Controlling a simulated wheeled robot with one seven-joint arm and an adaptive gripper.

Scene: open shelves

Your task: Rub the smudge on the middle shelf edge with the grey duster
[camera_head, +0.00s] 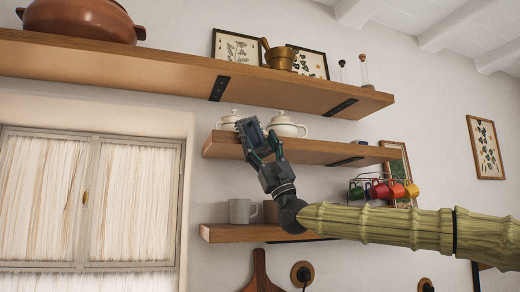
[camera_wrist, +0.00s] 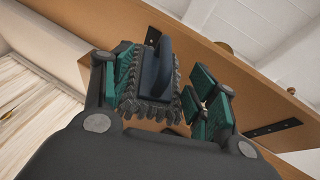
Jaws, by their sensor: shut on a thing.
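The grey duster (camera_wrist: 150,85), a dark block with a blue-grey handle and a shaggy fringe, sits between the teal-padded fingers of my gripper (camera_wrist: 168,88) in the wrist view. My gripper is shut on it. In the head view my gripper (camera_head: 259,143) points upward in front of the left part of the middle shelf (camera_head: 330,152). The duster cannot be clearly told from the fingers there. Whether it touches the shelf edge cannot be told. No smudge can be made out; my gripper covers part of the edge.
White lidded pots (camera_head: 286,126) stand on the middle shelf just behind my gripper. The upper shelf (camera_head: 150,68) runs above it and fills much of the wrist view. A mug (camera_head: 240,211) stands on the lower shelf (camera_head: 228,233). Coloured cups (camera_head: 379,190) hang at the right.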

